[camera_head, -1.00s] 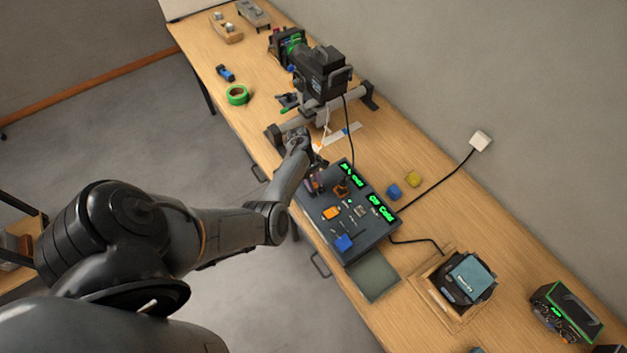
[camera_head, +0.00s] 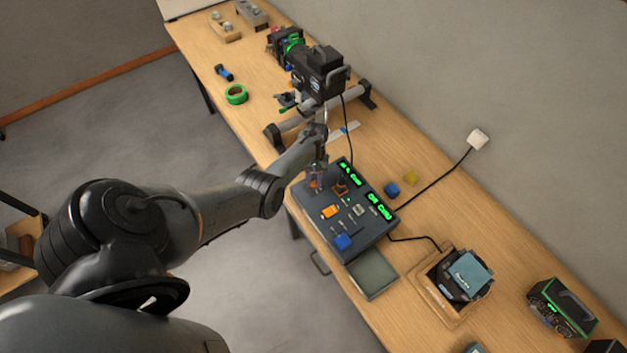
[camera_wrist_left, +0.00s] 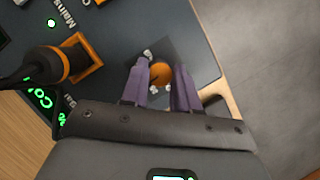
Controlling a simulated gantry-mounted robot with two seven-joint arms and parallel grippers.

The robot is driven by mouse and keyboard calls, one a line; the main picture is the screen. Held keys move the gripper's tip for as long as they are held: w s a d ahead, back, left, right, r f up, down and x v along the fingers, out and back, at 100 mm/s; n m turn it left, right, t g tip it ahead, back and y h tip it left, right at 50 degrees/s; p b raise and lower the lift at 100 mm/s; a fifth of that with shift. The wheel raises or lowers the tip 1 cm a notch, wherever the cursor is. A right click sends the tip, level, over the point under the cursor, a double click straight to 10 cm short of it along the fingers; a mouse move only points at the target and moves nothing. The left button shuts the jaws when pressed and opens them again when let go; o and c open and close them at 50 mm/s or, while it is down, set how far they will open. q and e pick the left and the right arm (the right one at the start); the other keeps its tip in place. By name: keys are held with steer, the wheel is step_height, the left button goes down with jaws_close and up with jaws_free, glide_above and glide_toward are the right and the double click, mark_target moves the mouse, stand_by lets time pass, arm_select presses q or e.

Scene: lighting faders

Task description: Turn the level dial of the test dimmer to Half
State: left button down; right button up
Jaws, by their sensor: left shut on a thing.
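The dark control box (camera_head: 325,219) with two green lit displays (camera_head: 379,206) lies near the front edge of the bench. My left gripper (camera_head: 316,181) reaches down over the box's far left end. In the left wrist view its two purple fingers (camera_wrist_left: 161,88) stand on either side of a round orange dial (camera_wrist_left: 161,74) and are shut on it. White marks show around the dial, but its labels and setting cannot be read. My right gripper is not in view.
A black plug in an orange socket (camera_wrist_left: 82,58) sits close beside the fingers. The box also bears an orange control (camera_head: 331,212) and a blue one (camera_head: 344,242). A spotlight (camera_head: 318,72) stands behind the arm. A grey tray (camera_head: 373,275) lies in front.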

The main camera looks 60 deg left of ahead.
arm_select(q)
steer(key=shift+m, duration=0.4)
steer(key=c, duration=0.9)
jaws_free()
steer(key=shift+o, duration=0.2)
steer(key=p+v, duration=0.5)
steer(key=v, duration=0.6)
steer(key=shift+d+f, duration=0.15)
